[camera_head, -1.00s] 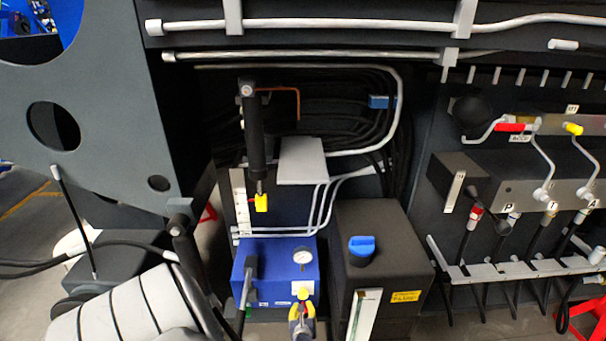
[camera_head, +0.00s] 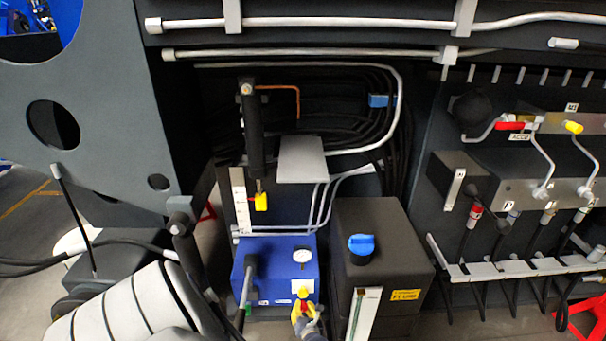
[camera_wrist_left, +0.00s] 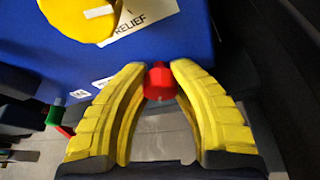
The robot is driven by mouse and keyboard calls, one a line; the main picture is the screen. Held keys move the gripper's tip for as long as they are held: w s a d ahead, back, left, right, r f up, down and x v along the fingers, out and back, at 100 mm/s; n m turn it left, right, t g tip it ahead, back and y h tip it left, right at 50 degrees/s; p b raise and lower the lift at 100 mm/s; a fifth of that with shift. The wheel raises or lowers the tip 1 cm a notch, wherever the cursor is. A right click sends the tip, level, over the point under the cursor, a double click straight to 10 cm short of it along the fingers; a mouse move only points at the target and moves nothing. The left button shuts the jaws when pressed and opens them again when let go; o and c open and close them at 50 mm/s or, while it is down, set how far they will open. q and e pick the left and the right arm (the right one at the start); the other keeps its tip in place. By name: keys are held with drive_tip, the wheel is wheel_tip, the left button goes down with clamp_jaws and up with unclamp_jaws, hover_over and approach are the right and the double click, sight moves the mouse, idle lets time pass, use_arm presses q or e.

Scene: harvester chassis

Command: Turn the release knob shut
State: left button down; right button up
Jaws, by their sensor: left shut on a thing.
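A small red knob (camera_wrist_left: 160,82) sits at the front of the blue pump block (camera_head: 270,262). In the left wrist view it is between the yellow fingertips of my left gripper (camera_wrist_left: 162,70), which is shut on it. The yellow knob also shows large in the left wrist view (camera_wrist_left: 80,18), beside a white label reading RELIEF (camera_wrist_left: 145,18). How far the red knob is turned cannot be told. My right gripper is not in view.
A black tank (camera_head: 385,245) with a blue cap (camera_head: 361,244) stands close on the right of the block. A round gauge (camera_head: 303,255) and a dark lever (camera_head: 249,270) are on the block. Valve gear with hoses (camera_head: 530,185) is at the right.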

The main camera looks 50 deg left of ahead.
use_arm(q)
drive_tip(key=shift+m, duration=0.4)
idle(0.3)
drive_tip(key=c, duration=1)
unclamp_jaws()
drive_tip(key=shift+o, duration=0.2)
drive_tip(key=shift+d, duration=0.1)
drive_tip(key=v, duration=1.2)
drive_tip(key=shift+w+g+y, duration=0.2)
drive_tip(key=shift+g+y, duration=0.1)
drive_tip(key=shift+d+f, duration=0.1)
drive_tip(key=shift+f, duration=0.05)
drive_tip(key=shift+c, duration=0.2)
